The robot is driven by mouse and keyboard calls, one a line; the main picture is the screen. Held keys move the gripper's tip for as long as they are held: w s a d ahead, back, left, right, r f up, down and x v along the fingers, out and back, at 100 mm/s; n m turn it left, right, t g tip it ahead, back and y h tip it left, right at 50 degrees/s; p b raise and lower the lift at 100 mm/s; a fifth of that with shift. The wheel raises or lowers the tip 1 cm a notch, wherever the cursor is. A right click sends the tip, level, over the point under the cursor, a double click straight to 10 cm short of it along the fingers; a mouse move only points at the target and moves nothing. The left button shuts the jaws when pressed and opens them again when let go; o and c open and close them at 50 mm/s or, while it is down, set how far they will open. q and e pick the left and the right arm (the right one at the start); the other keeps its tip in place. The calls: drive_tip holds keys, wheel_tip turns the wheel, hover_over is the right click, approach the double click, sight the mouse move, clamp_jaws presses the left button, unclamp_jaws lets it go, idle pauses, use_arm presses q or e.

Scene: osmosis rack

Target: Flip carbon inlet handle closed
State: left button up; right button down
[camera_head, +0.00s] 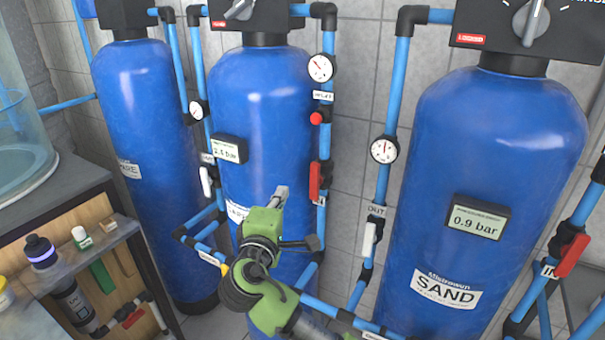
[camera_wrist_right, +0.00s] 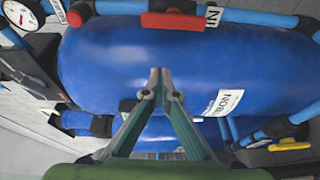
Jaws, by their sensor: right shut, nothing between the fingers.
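The blue carbon tank (camera_head: 262,120) stands in the middle, its name label partly hidden by my right arm. The red carbon inlet handle (camera_head: 315,182) is on the pipe at the tank's right side and lies along the pipe. In the right wrist view the red handle (camera_wrist_right: 172,20) shows at the top, beside a white label. My right gripper (camera_head: 280,192) is shut and empty in front of the tank, left of the handle and apart from it. Its closed fingertips (camera_wrist_right: 163,74) point toward the tank in the wrist view. My left gripper is not in view.
The blue sand tank (camera_head: 500,140) stands at right, with a white handle (camera_head: 370,238) and a red handle (camera_head: 571,256). Another blue tank (camera_head: 145,110) stands at left. A gauge (camera_head: 320,68) and red knob (camera_head: 316,118) sit above the inlet handle. A shelf (camera_head: 95,250) is at left.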

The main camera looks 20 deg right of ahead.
sight(293, 160)
drive_tip(key=shift+w+a+r, duration=0.15)
drive_tip(key=shift+w+r, duration=0.05)
drive_tip(key=shift+r, duration=0.4)
drive_tip(key=p+x, duration=0.1)
drive_tip(key=x, duration=0.2)
drive_tip(key=p+x, duration=0.1)
drive_tip(key=x, duration=0.2)
drive_tip(key=p+x, duration=0.2)
drive_tip(key=x, duration=0.2)
drive_tip(key=shift+d+r, duration=0.25)
drive_tip(key=shift+r, duration=0.1)
drive_tip(key=s+d+p, duration=0.2)
drive_tip(key=s, duration=0.1)
drive_tip(key=shift+d+f, duration=0.1)
drive_tip(key=shift+f, duration=0.1)
